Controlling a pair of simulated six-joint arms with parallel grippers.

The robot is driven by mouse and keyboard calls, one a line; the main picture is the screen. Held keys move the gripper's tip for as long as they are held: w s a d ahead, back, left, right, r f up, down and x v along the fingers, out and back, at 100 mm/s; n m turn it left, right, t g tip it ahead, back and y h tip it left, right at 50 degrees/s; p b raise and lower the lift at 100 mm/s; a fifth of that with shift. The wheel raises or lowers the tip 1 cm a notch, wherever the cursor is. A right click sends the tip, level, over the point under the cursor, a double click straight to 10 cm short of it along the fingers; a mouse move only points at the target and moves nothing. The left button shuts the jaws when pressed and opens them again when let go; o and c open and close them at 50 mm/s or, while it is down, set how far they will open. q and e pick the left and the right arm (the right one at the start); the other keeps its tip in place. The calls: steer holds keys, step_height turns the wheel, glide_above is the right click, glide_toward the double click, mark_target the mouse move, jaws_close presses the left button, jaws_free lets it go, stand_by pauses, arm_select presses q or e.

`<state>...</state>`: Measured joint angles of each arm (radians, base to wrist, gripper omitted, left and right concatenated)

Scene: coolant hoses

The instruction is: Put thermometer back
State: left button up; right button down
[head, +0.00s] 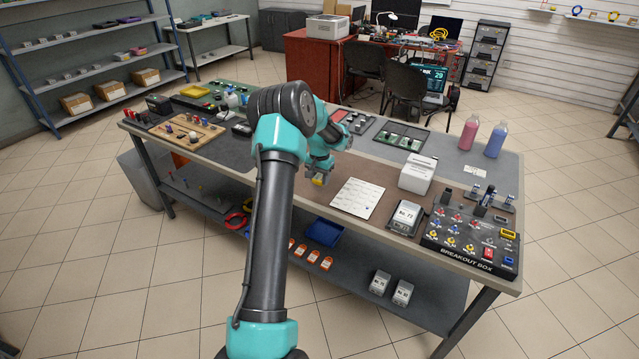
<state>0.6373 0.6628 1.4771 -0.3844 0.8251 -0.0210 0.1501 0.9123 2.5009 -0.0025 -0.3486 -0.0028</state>
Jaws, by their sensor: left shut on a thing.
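My left gripper (320,176) is over the front middle of the workbench (300,188), beside the white sheet. It points down and is shut on a small yellow thing (318,182), of which only a little shows below the fingers. I cannot tell from this view whether the yellow thing is the thermometer, or whether it touches the bench. My left arm hides part of the bench to the left of the gripper. My right gripper is not in view.
A white printed sheet (356,198) lies right of the gripper. Further right are a white printer-like box (417,174), a grey meter (404,217) and the breakout box (470,240). Pink (469,133) and blue (496,140) bottles stand behind. A wooden board (187,133) with pegs lies far left.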

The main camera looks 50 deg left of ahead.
mark_target(319, 188)
arm_select(q)
steer(key=shift+w+a, duration=0.35)
steer(key=shift+a, duration=0.05)
steer(key=shift+f, duration=1.8)
steer(key=shift+f, duration=0.1)
steer(key=o, duration=0.9)
steer(key=shift+o, duration=0.2)
step_height(319, 188, up, 12)
steer(key=shift+r, duration=0.15)
steer(key=shift+d, duration=0.1)
